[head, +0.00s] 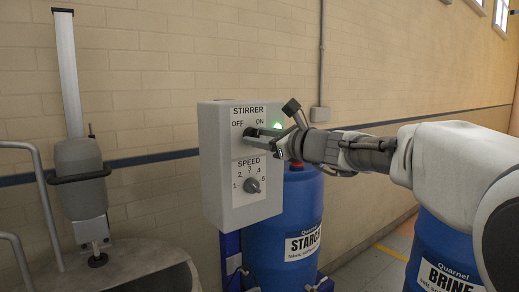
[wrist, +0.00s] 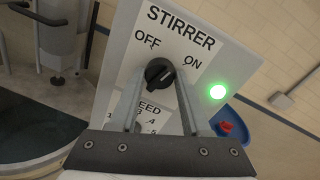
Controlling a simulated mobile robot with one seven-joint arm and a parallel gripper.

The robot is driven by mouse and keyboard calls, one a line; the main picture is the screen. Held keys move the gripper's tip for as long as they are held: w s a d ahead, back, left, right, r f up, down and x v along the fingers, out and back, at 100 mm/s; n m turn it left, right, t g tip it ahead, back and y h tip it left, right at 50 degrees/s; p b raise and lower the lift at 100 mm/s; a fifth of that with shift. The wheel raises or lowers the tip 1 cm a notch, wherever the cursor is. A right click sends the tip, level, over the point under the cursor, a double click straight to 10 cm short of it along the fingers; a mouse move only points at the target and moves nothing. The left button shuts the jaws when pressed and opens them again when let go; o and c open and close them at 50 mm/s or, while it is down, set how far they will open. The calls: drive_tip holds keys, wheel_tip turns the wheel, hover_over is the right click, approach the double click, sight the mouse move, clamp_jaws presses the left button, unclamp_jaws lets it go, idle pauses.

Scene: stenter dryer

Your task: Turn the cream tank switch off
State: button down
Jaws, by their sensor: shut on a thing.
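A grey control box (head: 212,165) carries a black rotary STIRRER switch (wrist: 159,72) with OFF on the left and ON on the right. A green lamp (wrist: 217,92) beside ON is lit; it also shows in the head view (head: 278,125). My gripper (head: 258,133) reaches in from the right, its two fingers shut on the switch knob, one on each side. In the head view the fingers partly hide the knob. A small light mark on the knob seems to lean toward ON. No cream label shows on the box.
A SPEED dial (head: 252,186) sits just below the switch, partly hidden by my fingers in the wrist view. A blue STARCH drum (head: 285,215) stands behind the box, and a blue BRINE drum (head: 440,262) at right. An open metal tank with a stirrer motor (head: 80,178) is at left.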

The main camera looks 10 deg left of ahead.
drive_tip(key=shift+s+a+n+t+h+b, duration=0.1)
drive_tip(key=shift+n+t+h+b, duration=0.15)
drive_tip(key=shift+n+b, duration=2.45)
drive_tip(key=shift+n+t+h+b, duration=0.15)
drive_tip(key=shift+n+h+b, duration=0.1)
drive_tip(key=shift+n+b, duration=2.45)
drive_tip(key=shift+n+p, duration=0.45)
drive_tip(key=shift+n, duration=0.25)
drive_tip(key=shift+c, duration=1.8)
unclamp_jaws()
